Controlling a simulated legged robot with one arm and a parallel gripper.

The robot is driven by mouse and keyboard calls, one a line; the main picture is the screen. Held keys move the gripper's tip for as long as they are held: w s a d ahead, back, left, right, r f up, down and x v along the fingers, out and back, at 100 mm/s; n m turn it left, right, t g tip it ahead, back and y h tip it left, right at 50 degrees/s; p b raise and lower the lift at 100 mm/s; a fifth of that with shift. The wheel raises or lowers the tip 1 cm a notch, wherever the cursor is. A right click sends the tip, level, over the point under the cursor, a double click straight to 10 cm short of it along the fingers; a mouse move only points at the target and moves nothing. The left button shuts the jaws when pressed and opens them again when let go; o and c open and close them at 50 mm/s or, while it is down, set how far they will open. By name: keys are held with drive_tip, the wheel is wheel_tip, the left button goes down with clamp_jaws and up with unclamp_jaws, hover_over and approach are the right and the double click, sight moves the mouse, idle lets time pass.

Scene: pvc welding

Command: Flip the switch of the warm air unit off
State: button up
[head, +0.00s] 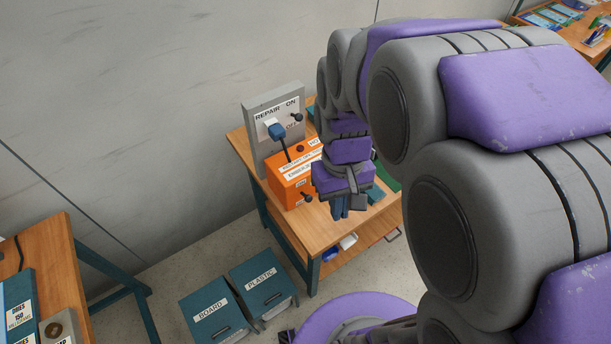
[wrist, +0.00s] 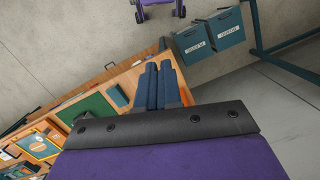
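An orange box (head: 292,182) with white labels, apparently the warm air unit, stands on the wooden bench; the label text is too small to read surely. A small black lever (head: 307,197) sticks out low on its front, and a dark red knob (head: 300,149) is on top. My gripper (head: 340,208) hangs right of the orange box, apart from the lever. In the wrist view its blue fingers (wrist: 159,84) lie close together, empty.
The wooden bench (head: 322,229) has a lower shelf with small items. Teal bins (head: 263,284) marked BOARD and PLASTIC stand on the floor in front. Another wooden table (head: 48,240) is at the left. A grey wall closes the back.

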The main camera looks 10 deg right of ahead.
drive_tip(key=shift+n, duration=0.5)
drive_tip(key=w+f, duration=0.1)
drive_tip(key=w, duration=0.3)
drive_tip(key=w+f, duration=0.2)
drive_tip(key=w, duration=0.2)
drive_tip(key=w+f+b, duration=0.1)
drive_tip(key=w, duration=0.3)
drive_tip(key=shift+w+d+f, duration=0.15)
drive_tip(key=shift+d+f, duration=0.1)
drive_tip(key=shift+d, duration=0.1)
clamp_jaws()
drive_tip(key=n, duration=0.2)
approach(306, 196)
drive_tip(key=shift+y, duration=0.3)
drive_tip(key=w+r, duration=0.1)
drive_tip(key=d+r, duration=0.1)
drive_tip(key=w+r+b, duration=0.1)
drive_tip(key=shift+w+d+r, duration=0.15)
drive_tip(key=shift+w+d, duration=0.1)
drive_tip(key=shift+w, duration=0.1)
wheel_tip(306, 196, down, 10)
drive_tip(key=s+b, duration=0.2)
drive_tip(key=shift+a, duration=0.35)
